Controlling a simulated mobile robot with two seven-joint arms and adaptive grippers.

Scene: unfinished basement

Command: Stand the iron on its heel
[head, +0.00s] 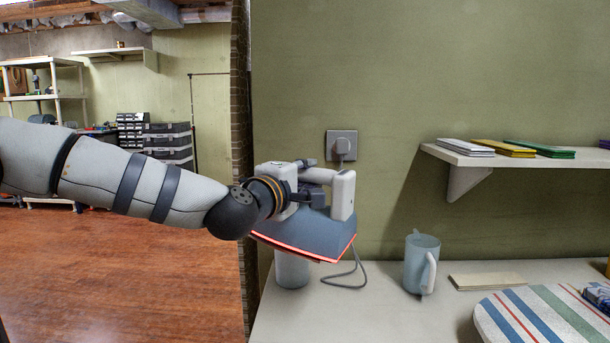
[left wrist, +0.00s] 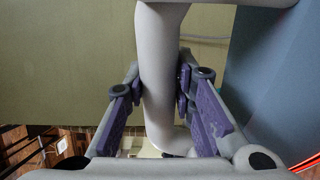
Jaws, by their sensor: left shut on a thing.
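The iron (head: 312,230) has a blue-grey body with a glowing red-orange edge along its lower side. It is tilted over the left end of the counter, and I cannot tell whether it touches anything below. My left gripper (head: 318,190) is shut on its pale handle and partly hides it. In the left wrist view, the purple finger pads of the gripper (left wrist: 160,88) close on both sides of the handle (left wrist: 160,50). The blue iron body (left wrist: 270,90) lies to the right there. My right gripper is not in view.
A pale cylinder (head: 291,270) stands just under the iron. A grey cord (head: 350,284) loops on the counter (head: 375,318). A bluish pitcher (head: 420,265), a beige slab (head: 488,281) and a striped board (head: 545,318) are to the right. A shelf (head: 475,158) with booklets hangs above.

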